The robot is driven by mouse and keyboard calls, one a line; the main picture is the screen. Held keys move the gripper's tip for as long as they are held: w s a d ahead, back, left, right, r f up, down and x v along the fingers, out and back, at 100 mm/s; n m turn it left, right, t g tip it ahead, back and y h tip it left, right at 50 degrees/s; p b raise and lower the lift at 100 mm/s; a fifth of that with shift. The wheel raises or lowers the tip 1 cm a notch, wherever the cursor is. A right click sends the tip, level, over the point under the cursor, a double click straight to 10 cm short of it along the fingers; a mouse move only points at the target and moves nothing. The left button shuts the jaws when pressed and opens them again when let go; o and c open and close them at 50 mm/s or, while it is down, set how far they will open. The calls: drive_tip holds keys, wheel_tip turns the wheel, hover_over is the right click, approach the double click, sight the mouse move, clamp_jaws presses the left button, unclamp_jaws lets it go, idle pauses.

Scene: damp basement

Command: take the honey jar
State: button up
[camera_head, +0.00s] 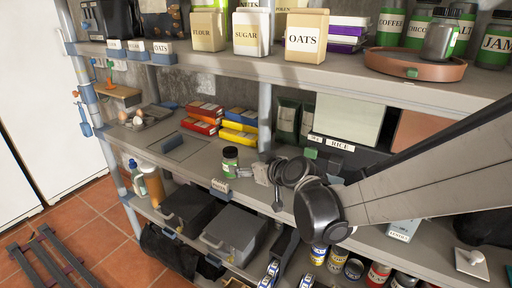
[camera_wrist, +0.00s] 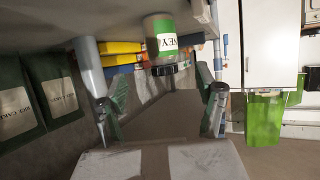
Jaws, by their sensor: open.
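The honey jar (camera_head: 230,163) is a small jar with a dark lid and a green and white label. It stands upright near the front edge of the middle shelf. In the wrist view, which is turned upside down, the jar (camera_wrist: 163,36) shows "NEY" on its label, with its black lid pointing down in the picture. My gripper (camera_head: 262,171) is just right of the jar in the head view, partly hidden by my wrist. In the wrist view my gripper (camera_wrist: 161,100) is open and empty. The jar lies ahead, in line with the gap between the fingers, not clasped.
Red and orange boxes (camera_head: 203,115) and yellow boxes (camera_head: 238,131) lie behind the jar. Dark packets (camera_head: 287,119) stand further right. A shelf tag (camera_head: 220,185) is at the front edge. An upper shelf (camera_head: 300,66) with canisters overhangs. Bare shelf lies left of the jar.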

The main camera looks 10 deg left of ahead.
sight(231, 160)
drive_tip(key=x, duration=1)
drive_tip(key=shift+w+a+f, duration=0.1)
drive_tip(key=shift+a, duration=0.25)
drive_tip(key=shift+c, duration=0.4)
drive_tip(key=c, duration=1.6)
drive_tip(key=shift+o, duration=0.2)
